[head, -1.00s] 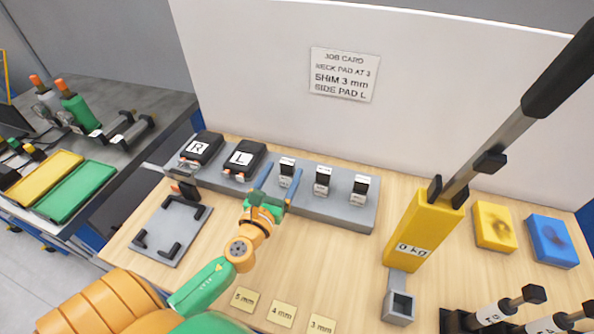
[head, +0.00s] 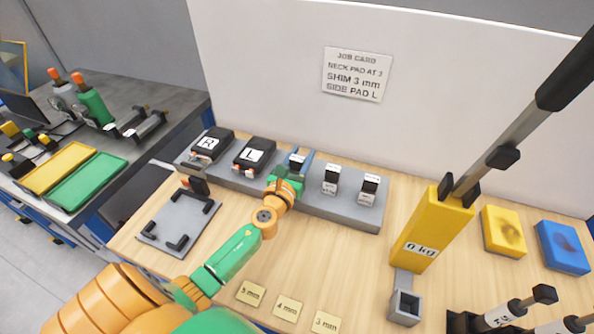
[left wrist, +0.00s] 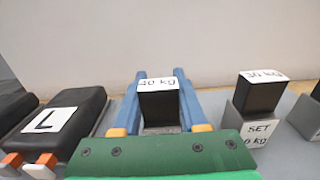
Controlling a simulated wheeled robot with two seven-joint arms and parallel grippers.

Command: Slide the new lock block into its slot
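Small black blocks with white labels stand in grey holders on a long grey rack. The 40 kg block (left wrist: 160,103) is in the middle of the left wrist view, and its top shows in the head view (head: 297,159). My left gripper (head: 298,165) is down at this block, with one blue finger on each side of it. I cannot tell whether the fingers press on it. The 30 kg block (left wrist: 262,92) stands to its right in a holder marked SET. Another labelled block (head: 369,184) stands farther right. My right gripper is not in view.
Black pads marked R (head: 210,143) and L (head: 254,154) lie left on the rack (head: 345,216). A yellow 0 kg lever unit (head: 428,230) stands right. A grey plate with black corners (head: 180,221) lies left. Shim cards (head: 288,307) lie in front.

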